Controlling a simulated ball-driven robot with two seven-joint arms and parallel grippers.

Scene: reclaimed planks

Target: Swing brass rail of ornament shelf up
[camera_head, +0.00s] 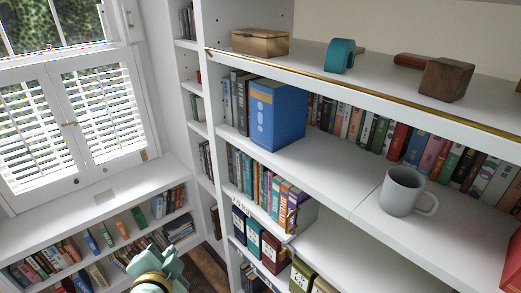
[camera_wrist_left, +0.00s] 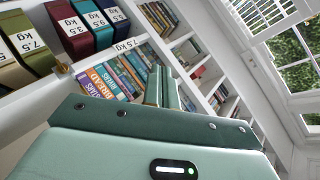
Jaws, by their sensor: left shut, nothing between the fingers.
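The brass rail (camera_head: 440,118) runs along the front edge of the ornament shelf (camera_head: 375,82), the upper white shelf in the head view. It lies low against the edge, with its right part cut off by the frame. My left gripper (camera_head: 168,258) is at the bottom of the head view, well below and left of the rail, apart from it. In the left wrist view its fingers (camera_wrist_left: 168,88) are together and empty, pointing toward the lower bookshelves. The rail does not show in the wrist view. My right gripper is in neither view.
On the ornament shelf stand a wooden box (camera_head: 260,42), a teal ring (camera_head: 340,56) and a dark wooden cube (camera_head: 445,79). Below are a blue box file (camera_head: 277,112), a grey mug (camera_head: 403,190) and rows of books. A shuttered window (camera_head: 85,120) is at left.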

